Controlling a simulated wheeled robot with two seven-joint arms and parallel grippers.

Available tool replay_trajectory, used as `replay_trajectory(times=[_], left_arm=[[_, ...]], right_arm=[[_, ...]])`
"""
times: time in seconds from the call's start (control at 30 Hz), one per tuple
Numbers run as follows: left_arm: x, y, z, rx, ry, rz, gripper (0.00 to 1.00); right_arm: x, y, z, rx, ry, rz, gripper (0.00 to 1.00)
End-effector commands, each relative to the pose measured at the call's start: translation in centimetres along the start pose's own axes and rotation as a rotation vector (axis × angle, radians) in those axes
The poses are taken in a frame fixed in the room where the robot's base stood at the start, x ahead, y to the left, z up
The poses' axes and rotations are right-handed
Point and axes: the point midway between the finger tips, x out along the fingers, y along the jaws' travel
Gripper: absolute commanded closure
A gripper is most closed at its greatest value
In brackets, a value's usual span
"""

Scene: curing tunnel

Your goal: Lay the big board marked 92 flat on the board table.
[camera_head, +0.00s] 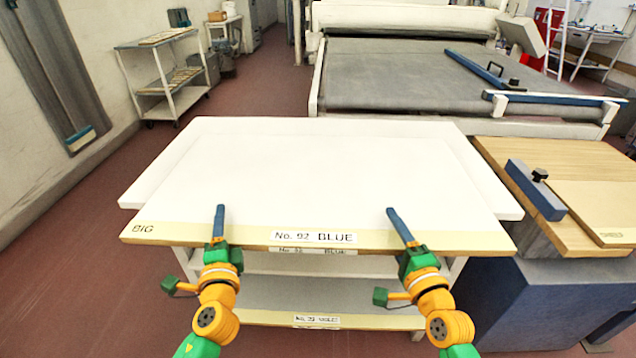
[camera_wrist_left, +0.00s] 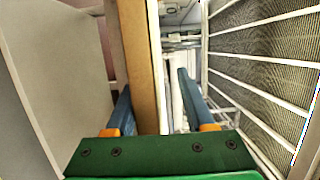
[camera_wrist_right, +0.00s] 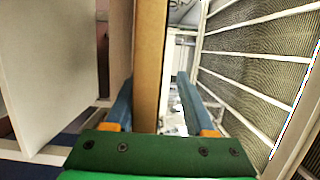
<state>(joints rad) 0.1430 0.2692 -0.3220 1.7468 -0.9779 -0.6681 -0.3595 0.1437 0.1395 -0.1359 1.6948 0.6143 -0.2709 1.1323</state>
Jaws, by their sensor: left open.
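The big board (camera_head: 320,180) has a white face and a cream front strip reading BIG and No. 92 BLUE. It lies over a white table top (camera_head: 500,203), its front strip sticking out past the table's near edge. Whether it rests fully on the top is hard to tell. My left gripper (camera_head: 219,225) and right gripper (camera_head: 403,228) are at the board's front edge, left and right of the label. In the left wrist view the board's edge (camera_wrist_left: 140,60) stands between open fingers. In the right wrist view the edge (camera_wrist_right: 150,70) is also between the fingers, with a gap on one side.
A lower shelf under the table holds another labelled board (camera_head: 318,320). At the right is a wooden-topped bench (camera_head: 500,160) with a blue clamp bar (camera_head: 535,190) and a small board (camera_head: 600,205). A conveyor machine (camera_head: 400,75) stands behind. Open floor lies at the left.

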Motion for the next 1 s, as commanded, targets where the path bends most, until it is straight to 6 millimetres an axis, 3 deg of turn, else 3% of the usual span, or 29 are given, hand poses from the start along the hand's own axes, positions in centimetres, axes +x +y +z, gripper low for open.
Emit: replay_trajectory(times=[0.2,0.4,0.57,0.8,1.0], left_arm=[[-6.1,0.2,0.0,-0.003,0.002,0.006,0.46],[-10.1,0.1,0.0,-0.001,0.001,0.005,0.46],[-11.0,0.0,0.0,-0.001,0.0,0.001,0.46],[-10.9,0.0,0.0,-0.001,0.0,0.001,0.46],[-10.9,0.0,0.0,0.0,0.0,0.001,0.46]], right_arm=[[0.0,0.0,0.0,0.0,0.0,0.001,0.46],[0.0,0.0,0.0,0.0,0.0,0.001,0.46],[-1.0,0.1,0.0,0.001,0.0,0.002,0.46],[-7.7,0.2,0.1,-0.002,-0.002,0.006,0.46],[-11.3,0.1,0.0,-0.001,-0.001,0.004,0.46]])
